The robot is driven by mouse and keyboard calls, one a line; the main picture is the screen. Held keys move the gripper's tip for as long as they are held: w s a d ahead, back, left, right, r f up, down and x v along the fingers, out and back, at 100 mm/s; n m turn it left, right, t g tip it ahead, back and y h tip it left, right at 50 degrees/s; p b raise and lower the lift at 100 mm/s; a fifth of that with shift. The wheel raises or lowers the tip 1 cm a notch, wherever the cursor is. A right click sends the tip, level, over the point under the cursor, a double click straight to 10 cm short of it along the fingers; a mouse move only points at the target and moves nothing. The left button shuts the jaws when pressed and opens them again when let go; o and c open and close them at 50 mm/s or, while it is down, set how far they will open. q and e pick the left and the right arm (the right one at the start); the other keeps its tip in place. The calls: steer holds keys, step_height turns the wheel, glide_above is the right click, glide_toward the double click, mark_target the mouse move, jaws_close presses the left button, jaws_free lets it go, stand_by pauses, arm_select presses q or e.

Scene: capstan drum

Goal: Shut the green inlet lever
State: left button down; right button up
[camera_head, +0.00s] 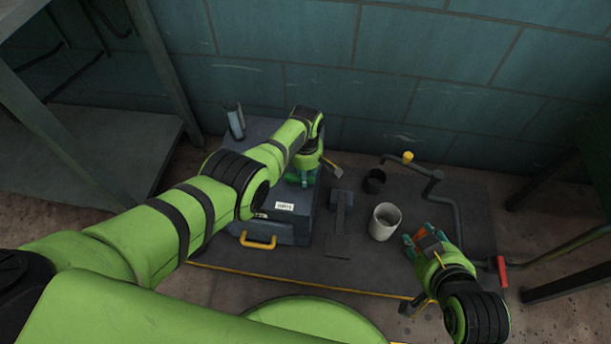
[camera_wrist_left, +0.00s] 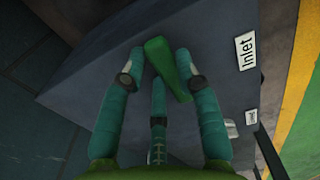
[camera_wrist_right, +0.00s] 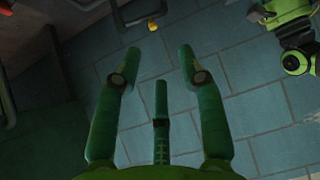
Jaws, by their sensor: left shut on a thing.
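The green inlet lever (camera_wrist_left: 168,68) shows in the left wrist view as a green bar on the dark top of the box (camera_wrist_left: 100,75), slanting between my fingers. My left gripper (camera_wrist_left: 158,68) is shut on it, with a finger on either side. In the head view my left gripper (camera_head: 303,174) is at the top of the dark box, and the lever is hard to tell from the green fingers there. A white "Inlet" label (camera_wrist_left: 246,50) is right of the lever. My right gripper (camera_head: 422,240) is open; in the right wrist view its fingers (camera_wrist_right: 160,65) are apart and empty.
A yellow handle (camera_head: 258,242) is on the box's front. A pale cup (camera_head: 384,222) and a dark cup (camera_head: 375,181) stand right of it. A pipe with a yellow knob (camera_head: 408,157) and a red handle (camera_head: 502,271) are at the right. A tiled wall (camera_head: 330,100) is behind.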

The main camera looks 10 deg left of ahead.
arm_select(q)
steer(key=shift+f, duration=0.1)
arm_select(e)
steer(key=shift+w+a+r+t, duration=0.25)
steer(key=shift+w+r+t, duration=0.15)
steer(key=shift+w+r, duration=0.1)
arm_select(q)
steer(key=c, duration=0.9)
jaws_free()
steer(key=shift+w, duration=0.15)
steer(key=shift+r, duration=0.9)
step_height(320, 180, up, 10)
steer(key=shift+r, duration=0.15)
